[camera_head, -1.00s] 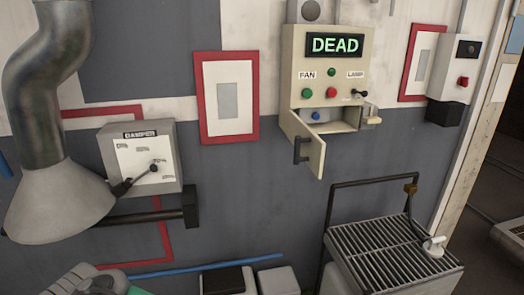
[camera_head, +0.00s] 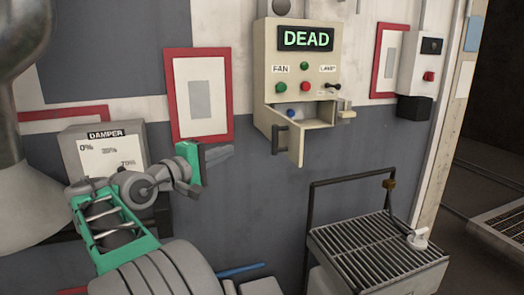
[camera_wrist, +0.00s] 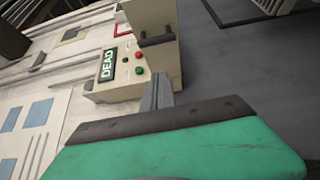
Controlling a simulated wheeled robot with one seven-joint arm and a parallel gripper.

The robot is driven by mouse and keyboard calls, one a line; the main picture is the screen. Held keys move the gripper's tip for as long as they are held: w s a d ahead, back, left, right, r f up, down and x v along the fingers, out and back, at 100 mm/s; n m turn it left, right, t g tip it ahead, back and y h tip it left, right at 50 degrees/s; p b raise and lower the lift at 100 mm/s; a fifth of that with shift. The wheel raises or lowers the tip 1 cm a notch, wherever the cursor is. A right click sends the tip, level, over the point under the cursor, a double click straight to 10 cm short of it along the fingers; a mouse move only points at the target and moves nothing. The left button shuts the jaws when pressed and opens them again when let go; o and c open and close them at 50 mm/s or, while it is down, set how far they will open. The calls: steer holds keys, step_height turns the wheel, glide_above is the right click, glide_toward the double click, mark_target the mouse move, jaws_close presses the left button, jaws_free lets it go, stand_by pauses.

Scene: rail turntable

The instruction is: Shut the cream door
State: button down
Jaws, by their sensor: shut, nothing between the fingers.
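The cream door (camera_head: 296,145) hangs open at the bottom of the cream control box (camera_head: 262,68), swung out toward me, with a dark handle (camera_head: 279,138) on its face. Inside the opening a blue button (camera_head: 291,113) shows. The door also shows in the wrist view (camera_wrist: 151,24), with its dark handle (camera_wrist: 157,40). My gripper (camera_head: 219,154) is shut and empty, left of and a little below the door, apart from it. In the wrist view my shut fingers (camera_wrist: 157,93) point toward the box.
The box carries a DEAD display (camera_head: 305,39), fan and lamp buttons and a small lever (camera_head: 333,86). A red-framed panel (camera_head: 199,97) is behind my gripper. A grated cart (camera_head: 365,245) with a tall rail stands below right. The damper box (camera_head: 100,150) is partly behind my arm.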

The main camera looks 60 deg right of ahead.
steer(key=p, duration=0.2)
glide_toward(273, 132)
steer(key=w+d+f, duration=0.2)
steer(key=w+d, duration=0.1)
steer(key=d, duration=0.1)
steer(key=s+d, duration=0.3)
steer(key=shift+f+p, duration=0.25)
steer(key=shift+p, duration=0.15)
steer(key=shift+d+t, duration=0.1)
steer(key=shift+t, duration=0.2)
